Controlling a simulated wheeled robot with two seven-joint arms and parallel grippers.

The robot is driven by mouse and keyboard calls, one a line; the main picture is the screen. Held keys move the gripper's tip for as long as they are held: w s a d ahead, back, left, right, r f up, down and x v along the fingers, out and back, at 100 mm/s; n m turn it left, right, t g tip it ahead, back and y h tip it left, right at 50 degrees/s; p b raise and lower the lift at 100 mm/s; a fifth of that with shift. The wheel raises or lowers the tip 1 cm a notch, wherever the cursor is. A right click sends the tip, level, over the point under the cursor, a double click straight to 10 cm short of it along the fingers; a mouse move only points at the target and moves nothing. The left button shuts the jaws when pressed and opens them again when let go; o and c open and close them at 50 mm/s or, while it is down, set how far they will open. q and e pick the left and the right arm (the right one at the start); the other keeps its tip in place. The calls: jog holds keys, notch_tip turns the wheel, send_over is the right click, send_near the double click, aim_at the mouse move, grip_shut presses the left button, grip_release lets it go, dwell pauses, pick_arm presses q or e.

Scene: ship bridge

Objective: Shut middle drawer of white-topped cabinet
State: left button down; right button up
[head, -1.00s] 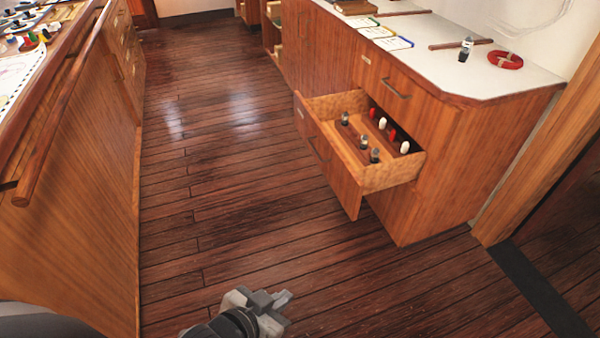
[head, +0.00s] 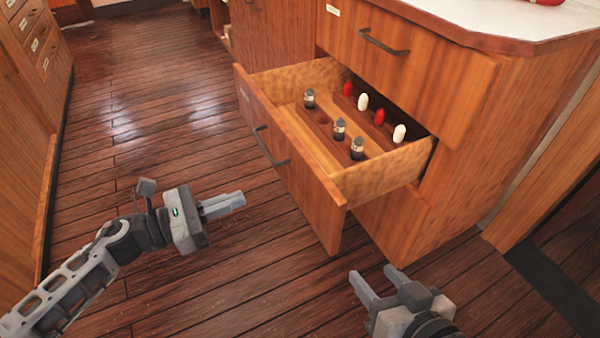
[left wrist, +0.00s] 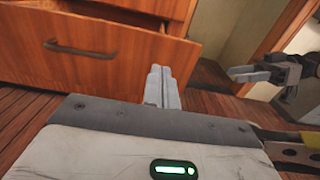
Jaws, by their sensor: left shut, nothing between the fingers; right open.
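The white-topped cabinet (head: 480,95) stands at the right in the head view. Its middle drawer (head: 290,170) is pulled well out, with a dark bar handle (head: 268,146) on its front. Dark-capped, red and white items stand in racks inside it. My left gripper (head: 240,201) is shut and empty, in front of the drawer and to the left of it, apart from it. In the left wrist view its fingers (left wrist: 161,85) point toward the drawer front (left wrist: 100,50). My right gripper (head: 365,284) is open and empty, near the drawer's right front corner, apart from it.
The closed upper drawer (head: 400,60) sits above the open one. Another wooden cabinet (head: 25,130) runs along the left. The plank floor (head: 150,130) between them is clear. A doorway with a dark sill (head: 550,290) lies at the lower right.

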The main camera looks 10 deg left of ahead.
aim_at(311, 172)
pick_arm(q)
jog(key=x, duration=1.3)
jog(key=shift+d+r, duration=0.1)
jog(key=shift+d, duration=0.15)
jog(key=shift+w, duration=0.1)
